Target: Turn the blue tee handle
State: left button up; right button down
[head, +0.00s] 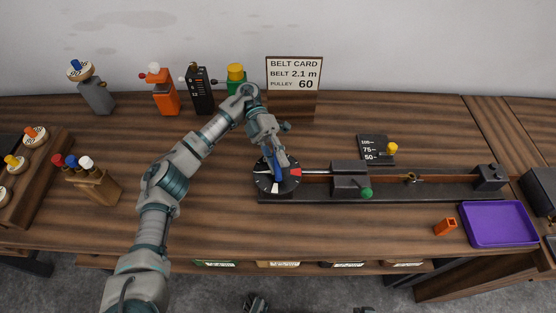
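The blue tee handle (278,175) stands on a round black dial (262,185) with white marks and a red patch, at the left end of a dark rail. My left gripper (277,162) reaches down over the dial from above, its fingertips at the blue handle. The fingers hide part of the handle, and I cannot tell whether they are closed on it.
A rail (430,189) runs right from the dial, with a sliding block and a green knob (366,193). A belt card (294,75) stands behind. A purple tray (500,224) and an orange piece (445,227) lie at right. Open tabletop lies in front.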

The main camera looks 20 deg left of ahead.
pick_arm(q)
jog(key=shift+o, duration=0.4)
jog(key=shift+a, duration=0.15)
jog(key=shift+r, duration=0.4)
notch_tip(320, 180, up, 9)
jog(key=shift+f, duration=0.15)
jog(key=shift+w+r, duration=0.1)
jog(key=shift+r, duration=0.15)
jog(key=shift+w, duration=0.1)
jog(key=shift+f, duration=0.1)
